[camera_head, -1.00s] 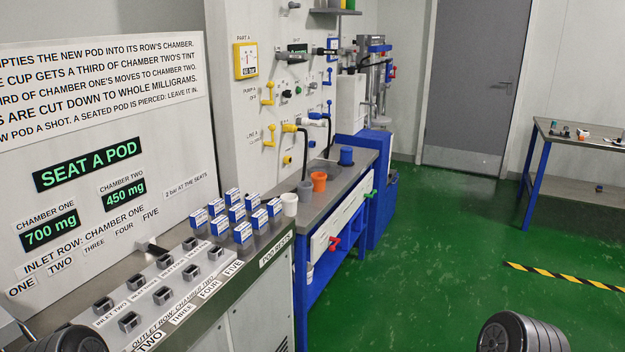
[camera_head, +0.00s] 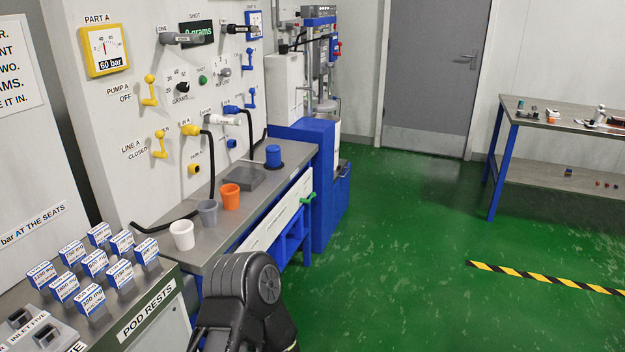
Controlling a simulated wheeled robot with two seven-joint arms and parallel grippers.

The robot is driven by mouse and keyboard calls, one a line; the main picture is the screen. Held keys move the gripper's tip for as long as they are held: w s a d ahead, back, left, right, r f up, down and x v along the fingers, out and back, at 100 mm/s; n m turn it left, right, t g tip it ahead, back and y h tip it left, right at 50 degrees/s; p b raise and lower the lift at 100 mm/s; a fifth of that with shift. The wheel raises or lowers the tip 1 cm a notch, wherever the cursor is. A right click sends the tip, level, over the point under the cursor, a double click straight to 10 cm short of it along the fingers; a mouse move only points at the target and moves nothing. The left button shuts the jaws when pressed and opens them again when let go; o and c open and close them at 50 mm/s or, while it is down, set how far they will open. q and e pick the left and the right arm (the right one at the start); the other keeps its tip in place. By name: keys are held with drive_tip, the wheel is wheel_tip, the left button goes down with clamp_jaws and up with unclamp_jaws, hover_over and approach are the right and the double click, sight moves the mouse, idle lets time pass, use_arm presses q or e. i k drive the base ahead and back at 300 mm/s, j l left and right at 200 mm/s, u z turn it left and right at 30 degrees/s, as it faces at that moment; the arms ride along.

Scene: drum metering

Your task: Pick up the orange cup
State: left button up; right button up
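The orange cup (camera_head: 231,198) stands upright on the grey metal bench (camera_head: 222,229) below the wall panel. It is the farthest of three cups in a row. A grey cup (camera_head: 208,213) stands right beside it on the near side, and a white cup (camera_head: 182,236) stands nearer still. A black link of one of my arms rises at the bottom middle, in front of the bench and nearer to me than the orange cup. I see no gripper fingers in this view. Nothing is holding the orange cup.
A black hose (camera_head: 208,165) hangs from the panel behind the cups. Several pod boxes (camera_head: 92,298) stand at the lower left.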

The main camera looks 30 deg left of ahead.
sight(230, 197)
drive_tip(key=i+l+u, duration=0.2)
drive_tip(key=i, duration=0.3)
drive_tip(key=i+u, duration=0.15)
drive_tip(key=i, duration=0.35)
drive_tip(key=i+l+u, duration=0.2)
drive_tip(key=i, duration=0.25)
drive_tip(key=i+l+u, duration=1.1)
drive_tip(key=l+u, duration=0.25)
